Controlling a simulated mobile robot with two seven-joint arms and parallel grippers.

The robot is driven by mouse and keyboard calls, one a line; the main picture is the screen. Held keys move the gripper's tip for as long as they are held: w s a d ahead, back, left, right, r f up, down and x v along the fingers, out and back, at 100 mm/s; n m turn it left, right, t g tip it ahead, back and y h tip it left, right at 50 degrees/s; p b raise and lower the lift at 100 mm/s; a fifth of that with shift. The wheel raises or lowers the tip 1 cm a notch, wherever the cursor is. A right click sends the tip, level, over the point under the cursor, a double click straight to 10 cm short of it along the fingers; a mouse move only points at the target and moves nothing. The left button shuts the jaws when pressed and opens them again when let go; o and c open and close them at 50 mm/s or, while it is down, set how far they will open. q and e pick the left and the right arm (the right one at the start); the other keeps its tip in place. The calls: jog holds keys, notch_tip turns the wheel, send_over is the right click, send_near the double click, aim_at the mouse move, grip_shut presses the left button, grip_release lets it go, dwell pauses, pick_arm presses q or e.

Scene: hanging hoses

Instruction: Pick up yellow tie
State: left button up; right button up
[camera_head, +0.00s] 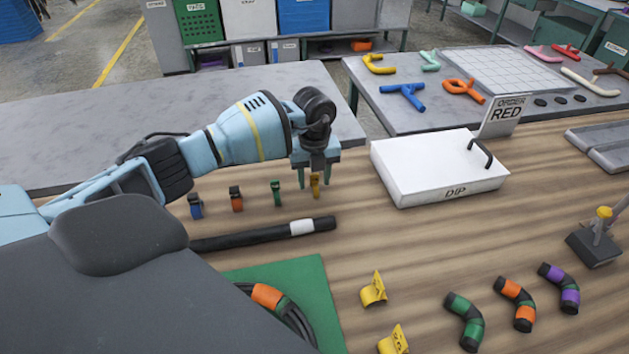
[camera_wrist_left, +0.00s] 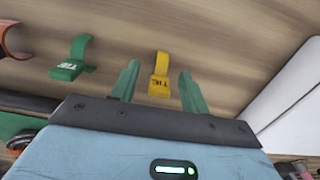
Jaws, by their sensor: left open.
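The yellow tie (camera_head: 315,184) stands on the wooden table as the rightmost of a row of ties. My left gripper (camera_head: 318,179) is above and around it in the head view, its green fingers open. In the left wrist view the yellow tie (camera_wrist_left: 159,76) shows between the two spread fingertips of my left gripper (camera_wrist_left: 159,78), with a gap on either side. The green tie (camera_head: 276,193) stands just left of it, and also shows in the left wrist view (camera_wrist_left: 74,60). My right gripper is not in view.
An orange tie (camera_head: 236,199) and a blue tie (camera_head: 195,206) stand farther left. A black hose (camera_head: 262,234) with a white band lies in front of the row. A white box marked DIP (camera_head: 440,165) stands close on the right. Yellow clips (camera_head: 373,290) lie nearer the front.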

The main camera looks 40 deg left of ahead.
pick_arm(q)
jog(key=shift+c, duration=0.3)
grip_shut()
jog(key=shift+r, duration=0.2)
jog(key=shift+r, duration=0.6)
notch_tip(320, 180, up, 2)
jog(key=shift+r, duration=0.2)
jog(key=s+d, duration=0.3)
jog(key=d, duration=0.1)
jog(key=s+d, duration=0.4)
jog(key=s+d+r, duration=0.1)
jog(key=s+d, duration=0.2)
jog(key=d, duration=0.1)
jog(key=shift+s+d, duration=0.15)
